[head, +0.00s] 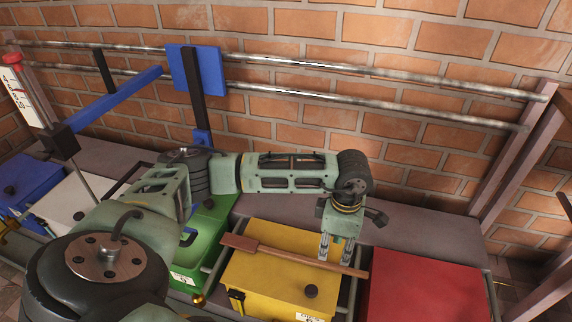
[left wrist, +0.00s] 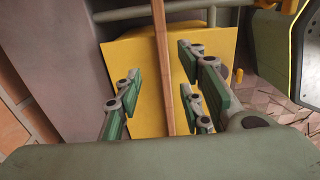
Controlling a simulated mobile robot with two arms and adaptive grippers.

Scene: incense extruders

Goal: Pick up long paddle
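The long paddle (head: 285,254) is a thin brown wooden strip with a wider left end. It lies across the top of the yellow box (head: 262,285). My left gripper (head: 336,252) points down over the paddle's right part, above the yellow lid. In the left wrist view the paddle (left wrist: 161,45) runs lengthwise between the spread fingers of the gripper (left wrist: 160,88). The fingers are open, with a visible gap on each side of the paddle. My right gripper is in neither view.
A red box (head: 420,285) stands right of the yellow one and a green box (head: 205,245) stands left. A dark round knob (head: 311,291) rises from the yellow lid near the paddle. Metal rails (head: 300,85) run along the brick wall behind.

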